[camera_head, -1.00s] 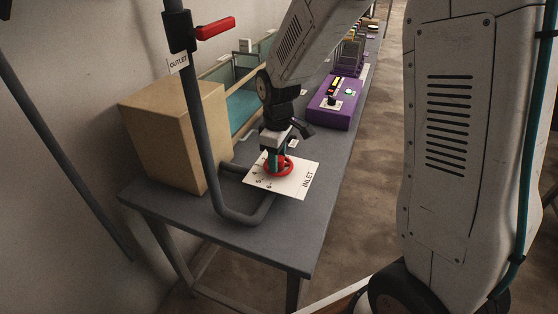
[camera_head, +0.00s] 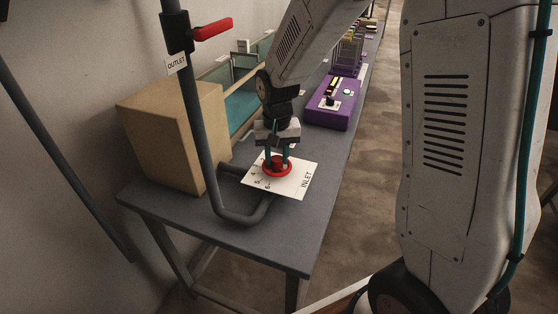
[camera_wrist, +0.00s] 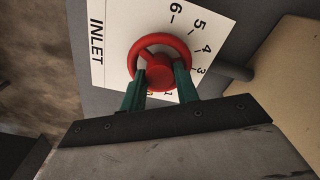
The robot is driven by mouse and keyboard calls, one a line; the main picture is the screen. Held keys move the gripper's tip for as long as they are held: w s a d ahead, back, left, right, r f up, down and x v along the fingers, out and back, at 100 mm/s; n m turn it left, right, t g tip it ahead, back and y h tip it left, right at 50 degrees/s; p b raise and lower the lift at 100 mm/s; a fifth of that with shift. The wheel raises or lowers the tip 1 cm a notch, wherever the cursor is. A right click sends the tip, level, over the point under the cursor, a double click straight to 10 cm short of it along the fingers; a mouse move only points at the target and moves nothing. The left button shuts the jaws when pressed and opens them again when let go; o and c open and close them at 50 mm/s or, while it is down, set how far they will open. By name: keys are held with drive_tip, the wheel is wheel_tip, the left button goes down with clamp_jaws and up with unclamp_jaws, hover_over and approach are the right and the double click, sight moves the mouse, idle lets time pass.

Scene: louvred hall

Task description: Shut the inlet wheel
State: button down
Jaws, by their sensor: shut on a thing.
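The red inlet wheel (camera_head: 277,168) lies on a white plate (camera_head: 303,184) marked INLET, with a number scale, on the grey bench. In the wrist view the wheel (camera_wrist: 160,42) shows a round hub and rim, and the plate (camera_wrist: 118,58) shows numbers such as 6, 5, 4 and 3 around it. My gripper (camera_head: 277,160) points down over the wheel. Its two green fingers (camera_wrist: 158,82) reach to either side of the wheel's near part and are shut on it. The fingertips are partly hidden by the wheel, and the low end of the scale is partly hidden by the fingers.
A grey pipe (camera_head: 206,150) rises left of the plate to a red OUTLET lever (camera_head: 213,29). A tan box (camera_head: 165,140) stands behind the pipe. A purple control box (camera_head: 333,103) and a glass-sided tank (camera_head: 242,104) are farther back. The bench's front corner is clear.

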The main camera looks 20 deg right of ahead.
sight(277, 159)
drive_tip(key=c, duration=1.1)
unclamp_jaws()
drive_tip(key=shift+s+f, duration=0.45)
drive_tip(key=shift+f, duration=0.3)
drive_tip(key=shift+w+r, duration=0.35)
drive_tip(key=shift+r, duration=0.2)
drive_tip(key=shift+o, duration=0.7)
wheel_tip(277, 159, up, 4)
drive_tip(key=shift+r, duration=0.95)
wheel_tip(277, 159, up, 8)
